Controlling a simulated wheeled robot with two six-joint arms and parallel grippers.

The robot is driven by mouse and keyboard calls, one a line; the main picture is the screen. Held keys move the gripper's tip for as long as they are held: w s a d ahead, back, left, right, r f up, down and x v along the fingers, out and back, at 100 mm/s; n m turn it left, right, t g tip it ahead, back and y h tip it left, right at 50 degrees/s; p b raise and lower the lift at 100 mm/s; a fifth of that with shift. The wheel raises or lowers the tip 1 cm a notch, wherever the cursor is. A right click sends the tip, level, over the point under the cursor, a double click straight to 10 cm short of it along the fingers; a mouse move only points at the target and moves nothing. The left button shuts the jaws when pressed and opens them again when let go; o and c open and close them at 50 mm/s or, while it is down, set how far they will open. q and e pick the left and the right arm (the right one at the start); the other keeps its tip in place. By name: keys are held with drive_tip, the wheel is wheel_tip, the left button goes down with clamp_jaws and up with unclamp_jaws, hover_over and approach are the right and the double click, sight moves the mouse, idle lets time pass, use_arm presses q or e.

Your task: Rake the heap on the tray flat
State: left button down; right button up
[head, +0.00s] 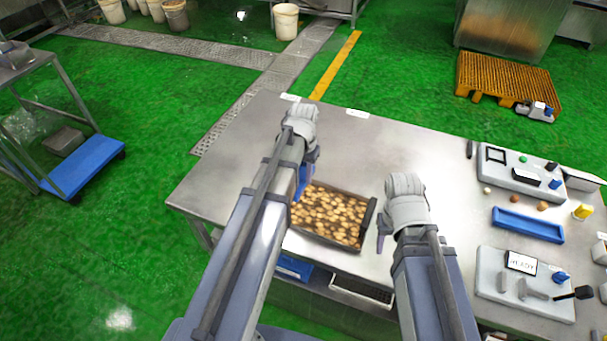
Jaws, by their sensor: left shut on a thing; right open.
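A dark tray (369,217) sits on the metal table, filled with a layer of many small brown and yellowish pieces (328,210). My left gripper (308,160) is over the tray's far left corner. It is shut on a blue tool (301,183) that hangs down at the tray's left side; I take it for the rake. My arm hides part of the tool and the tray's left edge. My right gripper (382,236) is open and empty, just right of the tray.
The metal table (240,160) is bare left of and behind the tray. On the right are a blue shallow tray (527,224), two grey control boxes (524,290), a yellow item (582,212) and small balls.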

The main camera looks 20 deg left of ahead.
use_arm(q)
drive_tip(key=shift+r+p, duration=1.1)
drive_tip(key=shift+r, duration=0.4)
drive_tip(key=shift+f, duration=0.1)
wheel_tip(320, 180, down, 5)
drive_tip(key=b, duration=0.5)
drive_tip(key=shift+f, duration=0.1)
